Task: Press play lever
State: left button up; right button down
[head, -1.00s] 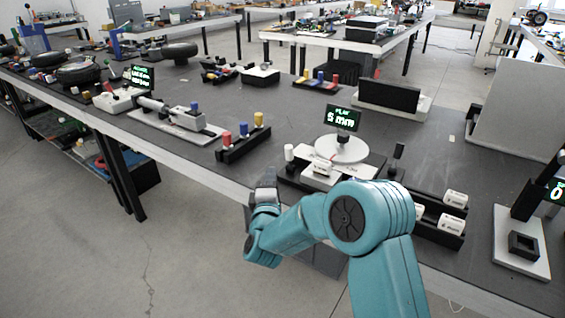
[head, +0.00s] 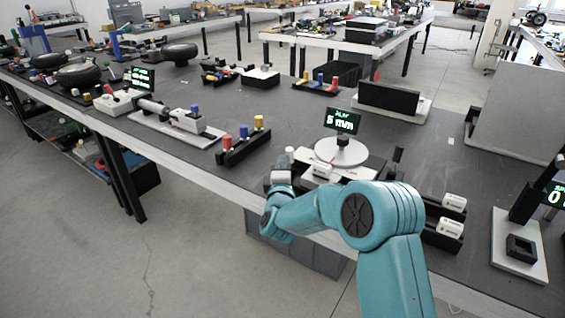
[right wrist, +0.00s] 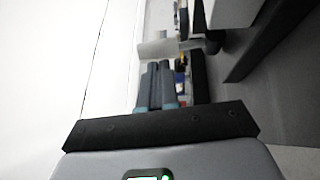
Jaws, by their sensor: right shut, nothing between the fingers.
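A fixture with a green-lettered display (head: 342,121) that reads "PLAY 5 mm" stands near the table's front edge. It has a round white plate (head: 341,152) and a white block with a red pointer (head: 321,168) in front. A small black upright lever (head: 397,156) stands at its right; I cannot tell if this is the play lever. My right gripper (head: 280,178) is at the fixture's front left corner, just below a white knob (head: 290,153); contact is unclear. In the right wrist view its two fingers (right wrist: 159,84) lie side by side, shut and empty. My left gripper is out of view.
White labelled cylinders (head: 451,228) lie in a black rack at the right. A rack of coloured pegs (head: 244,138) stands at the left. A white base with a black square socket (head: 521,247) is at the far right. The tabletop behind the fixture's left side is clear.

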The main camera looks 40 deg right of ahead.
aim_at(290, 155)
jog(key=r+p, duration=0.1)
jog(key=p, duration=0.1)
jog(key=d+r+m+g+p, duration=0.1)
jog(key=p, duration=0.1)
jog(key=shift+w+d+g+y, duration=0.15)
jog(key=shift+g+y, duration=0.15)
jog(key=shift+y, duration=0.1)
jog(key=shift+w+d+f+p, duration=0.1)
jog(key=shift+w+d+p, duration=0.1)
jog(key=shift+d+p, duration=0.25)
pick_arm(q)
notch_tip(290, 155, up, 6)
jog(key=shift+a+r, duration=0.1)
